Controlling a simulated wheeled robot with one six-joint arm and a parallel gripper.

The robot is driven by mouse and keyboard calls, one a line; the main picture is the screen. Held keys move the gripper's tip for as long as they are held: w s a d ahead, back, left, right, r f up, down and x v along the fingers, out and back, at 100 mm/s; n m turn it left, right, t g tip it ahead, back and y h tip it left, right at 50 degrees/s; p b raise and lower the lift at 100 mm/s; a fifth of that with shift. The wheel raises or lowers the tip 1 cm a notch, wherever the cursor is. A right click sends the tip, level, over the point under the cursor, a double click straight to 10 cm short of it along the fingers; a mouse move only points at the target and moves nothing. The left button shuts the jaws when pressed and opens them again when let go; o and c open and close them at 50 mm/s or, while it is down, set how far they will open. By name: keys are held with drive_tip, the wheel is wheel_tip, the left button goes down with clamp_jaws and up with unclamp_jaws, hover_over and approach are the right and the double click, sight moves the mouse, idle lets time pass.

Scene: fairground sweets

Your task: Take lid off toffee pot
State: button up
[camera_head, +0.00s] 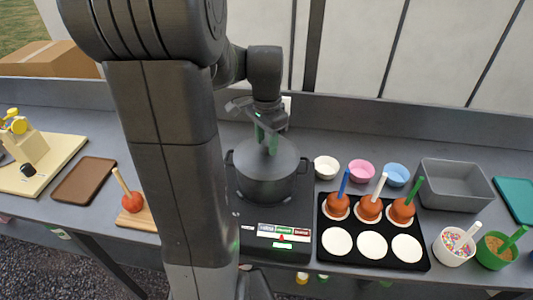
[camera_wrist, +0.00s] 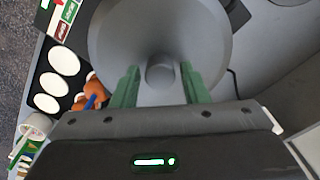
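The toffee pot (camera_head: 264,190) is a dark grey pot on a black hob (camera_head: 273,222) in the middle of the counter. Its lid (camera_head: 283,161) is on it, a grey disc that also fills much of the wrist view (camera_wrist: 115,35). The lid's round knob (camera_wrist: 160,72) shows in the wrist view between my fingers. My gripper (camera_head: 267,145) points down over the lid. In the wrist view its two green fingers (camera_wrist: 158,88) are apart, one on each side of the knob, with a gap on both sides.
Right of the hob a black tray (camera_head: 345,258) holds three toffee apples and white discs. Behind it are white, pink and blue bowls (camera_head: 361,171) and a grey bin (camera_head: 455,185). Left are an apple on a board (camera_head: 147,216) and a brown tray (camera_head: 85,181).

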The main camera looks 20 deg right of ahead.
clamp_jaws()
drive_tip(key=shift+r, duration=0.15)
